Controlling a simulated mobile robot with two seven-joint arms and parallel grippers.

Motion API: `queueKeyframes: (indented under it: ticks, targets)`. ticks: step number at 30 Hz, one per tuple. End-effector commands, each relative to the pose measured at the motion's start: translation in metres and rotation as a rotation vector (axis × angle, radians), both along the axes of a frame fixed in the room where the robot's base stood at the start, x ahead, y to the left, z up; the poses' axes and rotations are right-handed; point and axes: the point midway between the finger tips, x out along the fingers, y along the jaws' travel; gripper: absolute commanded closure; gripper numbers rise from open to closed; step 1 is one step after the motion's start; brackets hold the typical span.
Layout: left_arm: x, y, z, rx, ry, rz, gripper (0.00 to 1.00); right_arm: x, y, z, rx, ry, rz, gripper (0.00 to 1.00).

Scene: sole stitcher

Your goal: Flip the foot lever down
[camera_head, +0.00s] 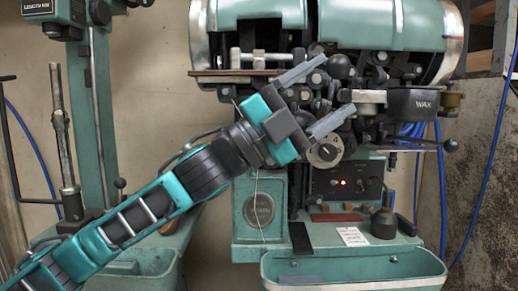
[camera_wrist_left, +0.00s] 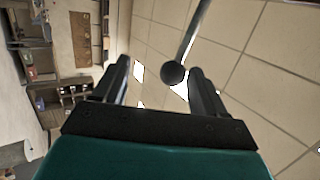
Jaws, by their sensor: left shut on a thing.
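The sole stitcher (camera_head: 262,20) is a green machine with dark metal parts at its middle. My left gripper (camera_head: 338,84) reaches up to these parts from the lower left, its two grey fingers spread wide apart. A lever with a black ball knob (camera_head: 339,66) is at the fingertips. In the left wrist view the knob (camera_wrist_left: 172,73) shows between the fingers of my left gripper (camera_wrist_left: 160,72), close to the right one, with a thin rod running up from it. Exact contact is hard to see. I cannot tell whether this is the foot lever. My right gripper is not in view.
A black WAX box (camera_head: 412,103) is right of the gripper. A dial (camera_head: 324,152) and a control panel (camera_head: 344,184) are below. A green tray (camera_head: 355,270) juts out at the bottom. Another green machine (camera_head: 97,100) stands at left. Blue cables (camera_head: 440,190) hang at right.

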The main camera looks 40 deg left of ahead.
Motion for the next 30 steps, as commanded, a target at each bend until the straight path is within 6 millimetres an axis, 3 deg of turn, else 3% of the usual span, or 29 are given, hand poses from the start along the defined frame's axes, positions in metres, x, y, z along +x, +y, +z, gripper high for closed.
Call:
queueKeyframes:
  ticks: [1, 7, 30]
  targets:
    - [0.0, 0.001, -0.012, 0.005, 0.014, -0.002, 0.4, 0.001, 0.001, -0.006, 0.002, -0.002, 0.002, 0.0]
    - [-0.009, 0.009, -0.018, 0.006, 0.007, -0.003, 0.4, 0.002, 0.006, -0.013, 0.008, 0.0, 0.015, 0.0]
    - [-0.041, 0.042, -0.041, 0.0, 0.003, -0.004, 0.4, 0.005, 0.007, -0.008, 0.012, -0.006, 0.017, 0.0]
